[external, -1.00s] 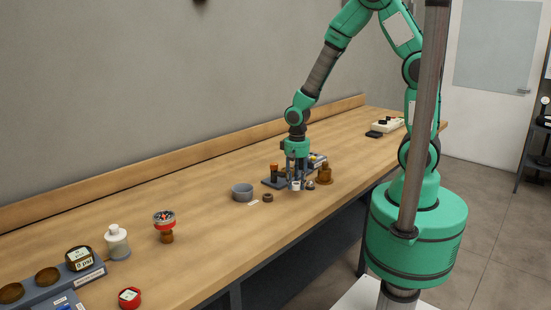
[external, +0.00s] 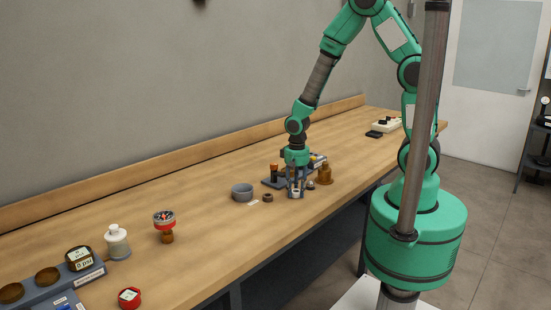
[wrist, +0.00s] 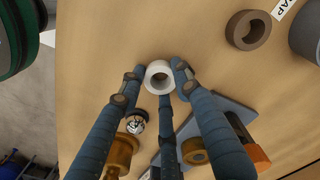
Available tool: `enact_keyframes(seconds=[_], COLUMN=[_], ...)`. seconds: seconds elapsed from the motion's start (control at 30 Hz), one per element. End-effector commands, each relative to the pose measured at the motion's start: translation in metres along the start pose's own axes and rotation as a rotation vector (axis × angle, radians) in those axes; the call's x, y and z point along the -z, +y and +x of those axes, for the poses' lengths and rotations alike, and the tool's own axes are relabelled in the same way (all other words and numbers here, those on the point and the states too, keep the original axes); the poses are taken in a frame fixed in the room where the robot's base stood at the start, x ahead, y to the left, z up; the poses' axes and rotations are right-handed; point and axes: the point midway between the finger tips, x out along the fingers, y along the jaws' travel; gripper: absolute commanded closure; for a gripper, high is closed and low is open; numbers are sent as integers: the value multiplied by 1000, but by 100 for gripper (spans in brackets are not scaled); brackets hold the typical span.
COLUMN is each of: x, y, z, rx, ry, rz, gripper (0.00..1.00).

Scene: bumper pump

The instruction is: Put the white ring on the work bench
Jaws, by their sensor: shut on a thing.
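The white ring (wrist: 153,86) is between the blue-grey fingers of my gripper (wrist: 158,74) in the wrist view, with the fingers closed around it. In the external view my gripper (external: 296,189) points straight down, its fingertips at or just above the surface of the wooden work bench (external: 205,215). The ring shows there only as a small pale patch (external: 296,191), partly hidden by the fingers. I cannot tell whether it touches the bench.
A brown ring (external: 267,197), a grey cup (external: 242,192) and a white label (external: 253,203) lie left of my gripper. A brass-coloured part (external: 325,174) stands to the right. A dark fixture (external: 273,182) is close behind. The bench's front edge is near.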

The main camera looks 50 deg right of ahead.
Motion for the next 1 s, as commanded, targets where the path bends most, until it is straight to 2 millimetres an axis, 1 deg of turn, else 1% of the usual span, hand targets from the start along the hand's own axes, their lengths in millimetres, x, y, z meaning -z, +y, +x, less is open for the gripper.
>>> enact_keyframes(seconds=[0.17,0.2,0.3,0.57,0.73,0.87,1.0], x=[0,0,0,0,0,0,0], y=[0,0,0,0,0,0,0], z=[3,4,3,3,-1,-11,-28], rx=[0,0,0,0,0,1,1], ry=[0,0,0,0,0,1,2], rz=[0,0,0,0,0,0,0], gripper=[87,66,49,49,49,49,49])
